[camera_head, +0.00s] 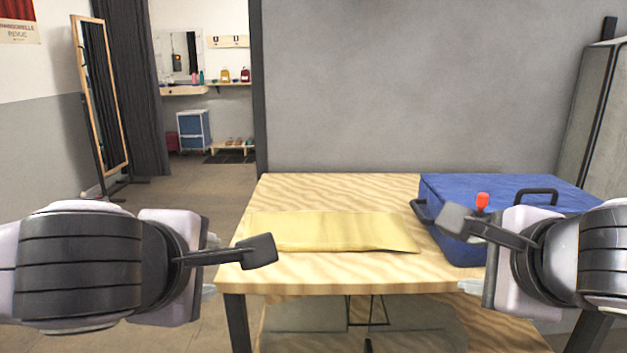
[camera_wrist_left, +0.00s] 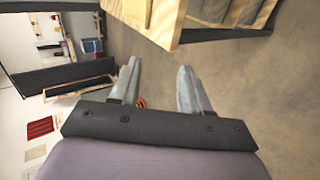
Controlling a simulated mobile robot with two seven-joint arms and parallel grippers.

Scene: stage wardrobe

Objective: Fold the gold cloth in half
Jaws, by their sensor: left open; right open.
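The gold cloth (camera_head: 330,231) lies flat on the wooden table (camera_head: 340,187), left of the blue case, as a wide, slightly skewed rectangle. I cannot tell how many layers it has. My left gripper (camera_head: 213,265) is open and empty, left of the table's front left corner and apart from the cloth. Its two grey fingers stand spread in the left wrist view (camera_wrist_left: 160,85), with floor between them. My right gripper (camera_head: 472,264) is open, at the table's front right in front of the blue case; its fingers are partly hidden by its dark bracket.
A blue case (camera_head: 444,208) with dark handles stands on the table's right side. A mirror (camera_head: 100,95) stands far left.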

